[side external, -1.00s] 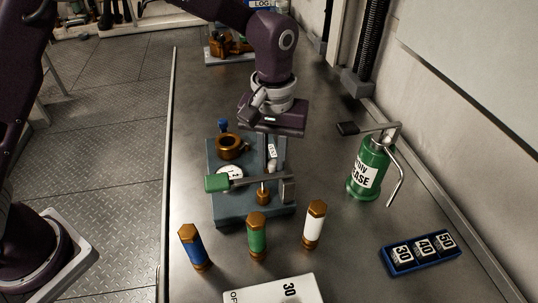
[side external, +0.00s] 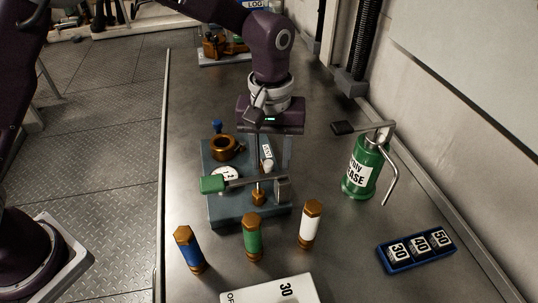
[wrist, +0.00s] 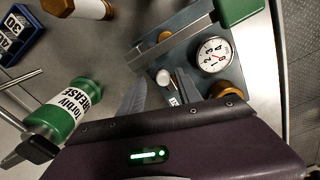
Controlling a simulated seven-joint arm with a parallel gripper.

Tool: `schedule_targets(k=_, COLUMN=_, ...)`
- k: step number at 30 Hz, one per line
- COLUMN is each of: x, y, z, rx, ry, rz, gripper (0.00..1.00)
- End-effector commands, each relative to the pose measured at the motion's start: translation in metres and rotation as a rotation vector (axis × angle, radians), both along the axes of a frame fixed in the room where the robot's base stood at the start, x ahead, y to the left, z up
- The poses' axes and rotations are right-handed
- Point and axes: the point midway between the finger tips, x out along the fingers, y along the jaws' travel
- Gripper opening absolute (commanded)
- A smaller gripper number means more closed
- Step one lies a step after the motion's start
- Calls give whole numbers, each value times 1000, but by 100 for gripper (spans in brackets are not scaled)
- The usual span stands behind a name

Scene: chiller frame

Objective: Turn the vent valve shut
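The blue-grey chiller frame (side external: 222,212) stands mid-bench. It carries a small pale knob (side external: 267,165) beside a white label (side external: 266,152), apparently the vent valve; the label text is too small to read surely. The knob also shows in the wrist view (wrist: 163,77). A lever with a green handle (side external: 212,185) runs across the frame's front, in front of the knob. My gripper (side external: 272,165) points down over the frame, its fingers apart on either side of the knob. I cannot tell whether either finger touches it.
A brass ring fitting (side external: 223,147), a blue knob (side external: 217,127) and a gauge (wrist: 213,55) sit close by on the frame. A green grease can (side external: 361,168) stands to the right. Blue, green and white cylinders (side external: 310,225) stand in front. A blue number tray (side external: 417,252) lies front right.

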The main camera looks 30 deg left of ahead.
Motion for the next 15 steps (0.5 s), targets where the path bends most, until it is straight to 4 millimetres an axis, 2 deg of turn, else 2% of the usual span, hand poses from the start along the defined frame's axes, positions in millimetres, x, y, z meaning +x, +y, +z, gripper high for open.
schedule_targets(k=8, x=-1, y=1, z=1, rx=3, ry=4, rz=0, gripper=41)
schedule_targets(k=11, x=0, y=1, z=13, rx=2, ry=1, rz=0, gripper=41)
schedule_targets(k=15, x=0, y=1, z=43, rx=1, ry=0, rz=0, gripper=41)
